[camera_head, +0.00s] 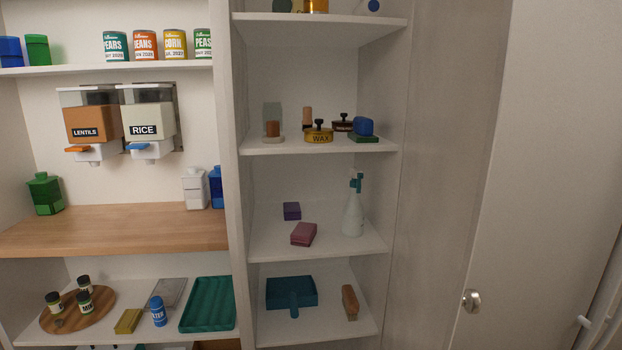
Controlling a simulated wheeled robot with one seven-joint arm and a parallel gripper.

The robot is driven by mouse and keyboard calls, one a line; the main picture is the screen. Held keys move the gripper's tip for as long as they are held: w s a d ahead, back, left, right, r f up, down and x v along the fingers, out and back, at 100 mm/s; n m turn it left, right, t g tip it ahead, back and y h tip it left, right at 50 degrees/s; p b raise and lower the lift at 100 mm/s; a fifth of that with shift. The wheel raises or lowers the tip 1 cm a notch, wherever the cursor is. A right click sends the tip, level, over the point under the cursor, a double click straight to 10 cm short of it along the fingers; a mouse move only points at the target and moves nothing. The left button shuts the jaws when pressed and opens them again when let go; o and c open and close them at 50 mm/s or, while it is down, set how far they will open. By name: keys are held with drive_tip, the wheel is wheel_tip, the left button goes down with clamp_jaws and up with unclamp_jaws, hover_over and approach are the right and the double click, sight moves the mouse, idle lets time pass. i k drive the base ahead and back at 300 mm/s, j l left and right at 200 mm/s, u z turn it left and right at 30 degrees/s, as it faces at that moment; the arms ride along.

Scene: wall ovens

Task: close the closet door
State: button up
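The closet (323,155) stands open in the middle of the head view, with its white shelves exposed. To its right is a tall pale panel that looks like the closet door (560,150). A round metal knob (471,300) sits low near the panel's left edge. A darker upright surface (440,150) lies between the shelves and this panel; I cannot tell whether it is the closet's side wall or part of the door. The hinge is not visible. My gripper is not in view.
The closet shelves hold a wax tin (319,134), a spray bottle (353,210), a pink sponge (304,234) and a teal dustpan (291,291). At left are a wooden counter (120,229) and food dispensers (148,122). A white bar-like part (584,321) shows at lower right.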

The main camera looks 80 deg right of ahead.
sight(461, 49)
drive_tip(key=i+z, duration=0.1)
drive_tip(key=z, duration=1.65)
